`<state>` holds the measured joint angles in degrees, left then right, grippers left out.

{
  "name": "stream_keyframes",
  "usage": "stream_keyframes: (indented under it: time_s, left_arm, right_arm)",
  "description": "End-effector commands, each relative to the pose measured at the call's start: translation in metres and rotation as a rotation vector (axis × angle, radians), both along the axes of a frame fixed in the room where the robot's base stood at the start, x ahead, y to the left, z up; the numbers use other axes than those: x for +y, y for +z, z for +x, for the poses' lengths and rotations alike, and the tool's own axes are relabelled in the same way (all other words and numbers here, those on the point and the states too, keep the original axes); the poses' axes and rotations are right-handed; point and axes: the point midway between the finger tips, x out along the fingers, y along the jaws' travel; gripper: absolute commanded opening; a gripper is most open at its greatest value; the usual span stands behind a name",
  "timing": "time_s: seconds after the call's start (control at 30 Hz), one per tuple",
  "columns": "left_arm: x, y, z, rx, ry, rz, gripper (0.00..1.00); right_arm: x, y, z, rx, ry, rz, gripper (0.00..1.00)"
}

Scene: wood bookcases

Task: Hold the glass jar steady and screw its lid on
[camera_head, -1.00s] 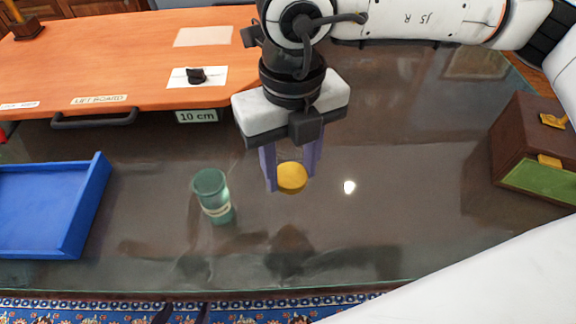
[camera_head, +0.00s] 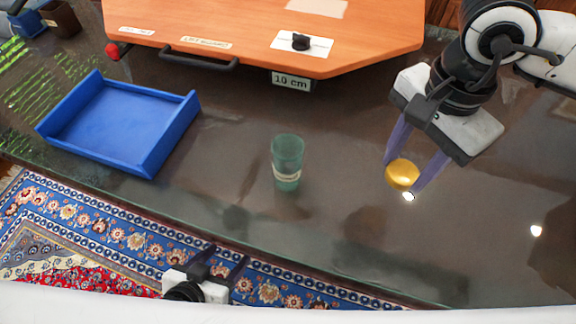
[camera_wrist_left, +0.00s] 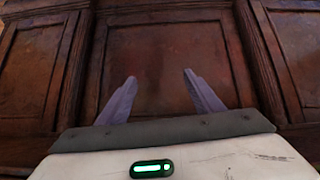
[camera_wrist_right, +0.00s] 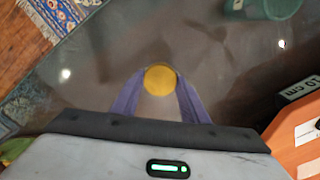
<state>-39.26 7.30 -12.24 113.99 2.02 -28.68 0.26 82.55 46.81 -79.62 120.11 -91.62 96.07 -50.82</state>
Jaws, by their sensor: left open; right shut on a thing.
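The green glass jar (camera_head: 287,160) stands upright and open-topped on the dark glossy table. Its green edge also shows at the top right of the right wrist view (camera_wrist_right: 262,9). My right gripper (camera_head: 402,173) is shut on the round yellow lid (camera_head: 403,174), right of the jar and apart from it. In the right wrist view the lid (camera_wrist_right: 160,79) sits between both fingertips. My left gripper (camera_head: 226,260) is open and empty, in front of the table's near edge, over the rug. The left wrist view shows its spread fingers (camera_wrist_left: 160,80) facing dark wood panels.
A blue tray (camera_head: 120,128) lies on the table left of the jar. An orange board (camera_head: 250,35) with a handle and a "10 cm" label (camera_head: 291,81) is at the back. The table around the jar is clear. A patterned rug (camera_head: 80,215) covers the floor in front.

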Motion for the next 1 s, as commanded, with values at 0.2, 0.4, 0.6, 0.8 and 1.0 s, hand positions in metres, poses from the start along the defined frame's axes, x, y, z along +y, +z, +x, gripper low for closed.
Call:
stream_keyframes:
  time_s: [0.2, 0.4, 0.6, 0.8, 1.0]
  left_arm:
    - [0.000, 0.000, 0.000, 0.000, 0.000, 0.000, 0.60]
    - [0.000, 0.000, 0.000, 0.001, 0.001, 0.000, 0.60]
    - [0.000, 0.000, -0.001, 0.001, 0.001, 0.000, 0.60]
    - [0.000, -0.001, -0.001, 0.002, 0.001, 0.000, 0.60]
    - [0.000, -0.001, -0.001, 0.002, 0.001, 0.000, 0.36]
  right_arm:
    - [-0.018, -0.007, -0.001, -0.005, 0.512, -0.004, 0.19]
    - [-0.029, -0.010, -0.002, -0.008, 0.847, -0.009, 0.19]
    - [-0.033, -0.011, -0.002, -0.008, 0.978, -0.012, 0.19]
    - [-0.033, -0.011, -0.002, -0.008, 0.987, -0.012, 0.19]
    - [-0.033, -0.011, -0.002, -0.008, 0.986, -0.012, 0.19]
